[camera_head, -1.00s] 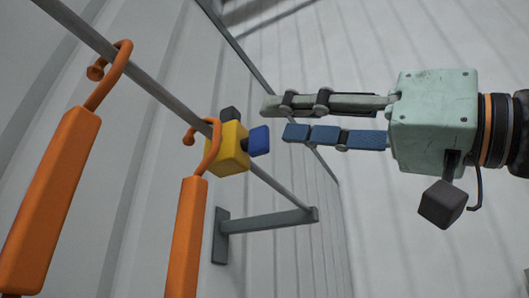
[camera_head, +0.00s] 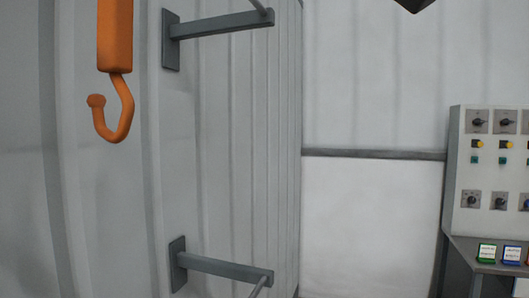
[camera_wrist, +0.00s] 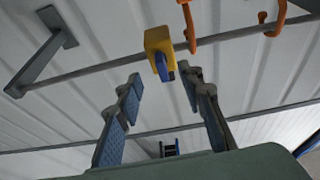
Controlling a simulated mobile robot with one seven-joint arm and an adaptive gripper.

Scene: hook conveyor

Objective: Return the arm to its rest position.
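My gripper (camera_wrist: 160,78) shows in the wrist view with its two blue-padded fingers apart and nothing held between them. Beyond the fingertips, a yellow block (camera_wrist: 157,40) with a blue knob (camera_wrist: 168,71) is at the grey rail (camera_wrist: 100,70). The block appears in the gap between the fingers, apart from them. An orange hook (camera_wrist: 188,28) is right beside the block; whether they touch is unclear. In the head view my gripper's fingers are out of frame.
In the head view, an orange hook (camera_head: 126,112) hangs at upper left. Grey wall brackets (camera_head: 222,24) and (camera_head: 225,268) stick out from the ribbed wall. A control panel (camera_head: 484,180) with knobs and buttons stands at right. The space between is clear.

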